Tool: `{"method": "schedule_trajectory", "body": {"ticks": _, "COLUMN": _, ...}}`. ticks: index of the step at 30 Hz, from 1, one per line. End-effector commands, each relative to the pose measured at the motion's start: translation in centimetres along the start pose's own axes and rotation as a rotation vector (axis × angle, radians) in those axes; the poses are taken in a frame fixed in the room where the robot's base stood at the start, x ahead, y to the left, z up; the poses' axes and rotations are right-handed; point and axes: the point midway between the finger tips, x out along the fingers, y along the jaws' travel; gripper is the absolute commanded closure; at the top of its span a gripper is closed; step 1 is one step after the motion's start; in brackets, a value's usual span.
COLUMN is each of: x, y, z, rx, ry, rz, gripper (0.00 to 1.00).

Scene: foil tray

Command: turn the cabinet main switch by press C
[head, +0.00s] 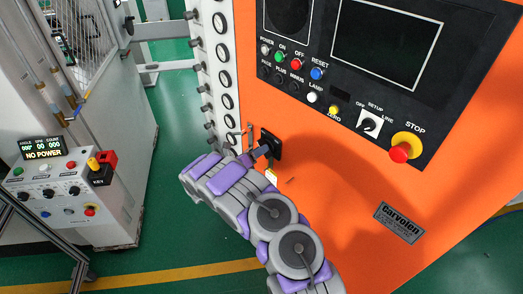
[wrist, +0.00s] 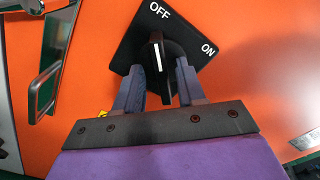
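The main switch (wrist: 158,50) is a black rotary knob with a white pointer line, on a black plate (wrist: 190,22) marked OFF and ON. The pointer stands near upright, toward OFF. The plate also shows in the head view (head: 270,143) on the orange cabinet (head: 330,190). My gripper (wrist: 158,75) has its two fingers on either side of the knob, with small gaps visible, so it looks open around it. Whether a fingertip touches the knob I cannot tell. In the head view my gripper (head: 262,152) reaches the plate and partly hides it.
A metal handle (wrist: 46,80) stands left of the plate. Above is a black control panel (head: 345,100) with several buttons, a selector and a red STOP button (head: 400,152). A grey machine (head: 70,150) reading NO POWER stands at left, with green floor (head: 170,110) between.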

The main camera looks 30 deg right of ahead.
Motion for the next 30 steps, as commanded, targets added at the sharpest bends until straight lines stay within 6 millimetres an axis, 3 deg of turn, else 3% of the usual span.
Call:
{"method": "schedule_trajectory", "body": {"ticks": 5, "x": -2.4, "y": 0.0, "z": 0.1, "rx": 0.000, "ry": -0.002, "rz": 0.004, "gripper": 0.61}}
{"method": "schedule_trajectory", "body": {"ticks": 21, "x": -13.9, "y": 0.1, "z": 0.0, "rx": 0.000, "ry": 0.002, "rz": 0.003, "gripper": 0.61}}
{"method": "schedule_trajectory", "body": {"ticks": 30, "x": -16.0, "y": 0.0, "z": -0.2, "rx": 0.001, "ry": 0.007, "rz": 0.003, "gripper": 0.61}}
